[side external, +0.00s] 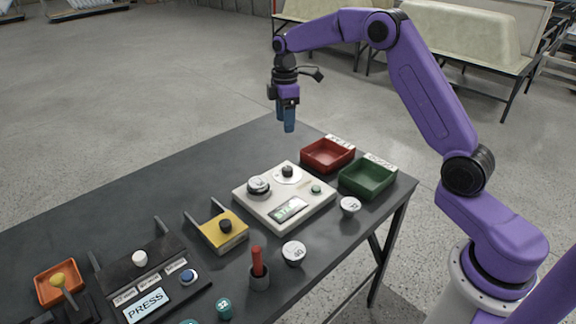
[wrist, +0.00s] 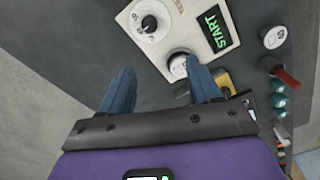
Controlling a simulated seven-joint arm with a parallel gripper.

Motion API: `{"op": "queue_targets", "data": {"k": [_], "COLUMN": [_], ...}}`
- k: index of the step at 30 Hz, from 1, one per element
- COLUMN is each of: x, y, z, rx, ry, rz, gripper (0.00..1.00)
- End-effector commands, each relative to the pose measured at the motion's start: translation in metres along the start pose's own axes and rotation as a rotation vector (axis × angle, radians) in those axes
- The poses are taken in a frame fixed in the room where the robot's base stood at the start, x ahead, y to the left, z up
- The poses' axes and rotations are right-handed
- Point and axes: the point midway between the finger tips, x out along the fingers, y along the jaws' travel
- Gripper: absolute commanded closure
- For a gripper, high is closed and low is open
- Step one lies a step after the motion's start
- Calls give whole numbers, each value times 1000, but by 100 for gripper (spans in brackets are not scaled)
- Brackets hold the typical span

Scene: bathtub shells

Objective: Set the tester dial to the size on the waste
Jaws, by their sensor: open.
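The white tester (side external: 312,208) stands on the dark table. Its round dial (side external: 288,172), with a dark knob, is at the back; in the wrist view the dial (wrist: 149,23) shows at top centre. The tester's screen (wrist: 213,30) reads START in green. A pale round waste (side external: 257,184) sits on the tester's left part; in the wrist view this waste (wrist: 178,66) is partly hidden by a finger, and its size is not readable. My gripper (side external: 286,127) is open and empty, pointing down, well above the table behind the tester.
Two more wastes, one (side external: 293,252) seemingly marked 40 and another (side external: 349,205), lie in front of the tester. A red tray (side external: 328,168) and green tray (side external: 367,192) stand right. A yellow fixture (side external: 222,243), red stick (side external: 257,262) and press panel (side external: 146,302) occupy the left.

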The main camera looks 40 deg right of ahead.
Motion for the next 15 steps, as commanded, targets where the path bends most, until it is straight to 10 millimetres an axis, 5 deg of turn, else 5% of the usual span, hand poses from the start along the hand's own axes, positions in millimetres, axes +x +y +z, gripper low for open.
{"op": "queue_targets", "data": {"k": [4, 15], "x": [7, 46], "y": [18, 21], "z": [12, 16], "rx": [0, 0], "ry": [-1, -3], "rz": [-1, -6], "gripper": [37, 37]}}
